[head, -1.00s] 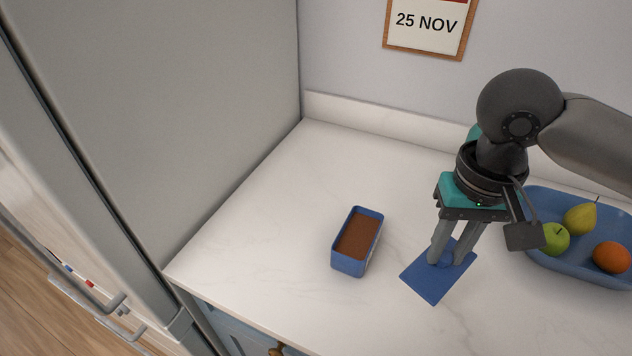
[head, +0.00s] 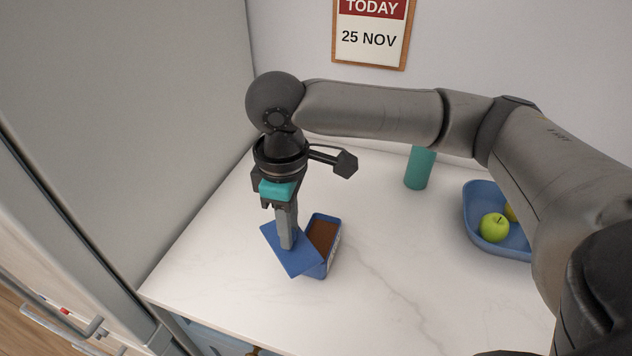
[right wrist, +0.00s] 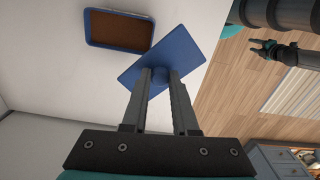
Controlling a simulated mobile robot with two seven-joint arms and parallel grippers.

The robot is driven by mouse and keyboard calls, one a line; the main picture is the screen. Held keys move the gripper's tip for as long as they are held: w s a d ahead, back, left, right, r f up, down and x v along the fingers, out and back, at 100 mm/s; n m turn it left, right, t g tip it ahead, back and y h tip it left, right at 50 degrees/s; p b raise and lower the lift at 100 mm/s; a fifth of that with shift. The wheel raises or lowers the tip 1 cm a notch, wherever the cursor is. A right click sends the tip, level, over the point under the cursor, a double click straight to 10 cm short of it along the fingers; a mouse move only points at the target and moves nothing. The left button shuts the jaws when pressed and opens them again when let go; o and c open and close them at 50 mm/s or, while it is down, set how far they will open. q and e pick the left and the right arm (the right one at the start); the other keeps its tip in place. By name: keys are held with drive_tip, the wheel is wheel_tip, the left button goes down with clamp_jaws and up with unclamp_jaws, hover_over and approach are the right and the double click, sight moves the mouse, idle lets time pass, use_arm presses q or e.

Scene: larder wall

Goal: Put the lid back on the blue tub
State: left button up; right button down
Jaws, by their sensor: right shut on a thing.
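The blue tub (head: 333,258) stands open on the white counter, with brown contents showing. It also shows in the right wrist view (right wrist: 92,41). My right gripper (head: 287,246) is shut on the knob of the flat blue lid (head: 298,263). In the right wrist view the fingers (right wrist: 159,82) close on the round knob, and the lid (right wrist: 187,52) is turned at an angle to the tub. In the head view the lid overlaps the tub's left part. I cannot tell whether they touch. My left gripper is not clearly seen in the head view.
A teal cylinder (head: 420,168) stands at the back of the counter. A blue bowl (head: 484,243) with a green apple (head: 494,228) is at the right. The tall grey fridge side (head: 130,130) bounds the left. The counter's front middle is clear.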

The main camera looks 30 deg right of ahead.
drive_tip(key=n+p, duration=0.1)
drive_tip(key=n, duration=0.1)
drive_tip(key=w+d+n+p, duration=0.1)
drive_tip(key=n, duration=0.1)
drive_tip(key=n+p, duration=0.1)
drive_tip(key=n, duration=0.1)
drive_tip(key=shift+w+d+r+n, duration=0.2)
drive_tip(key=shift+d+r+n, duration=0.05)
drive_tip(key=shift+r+n, duration=0.15)
drive_tip(key=w+d+n+p, duration=0.1)
drive_tip(key=d+n+p, duration=0.5)
drive_tip(key=n, duration=1.3)
drive_tip(key=shift+w+f+p, duration=0.15)
drive_tip(key=shift+w+p, duration=0.25)
drive_tip(key=shift+p, duration=0.75)
wheel_tip(320, 180, down, 6)
drive_tip(key=shift+r+b, duration=0.2)
drive_tip(key=shift+b, duration=0.35)
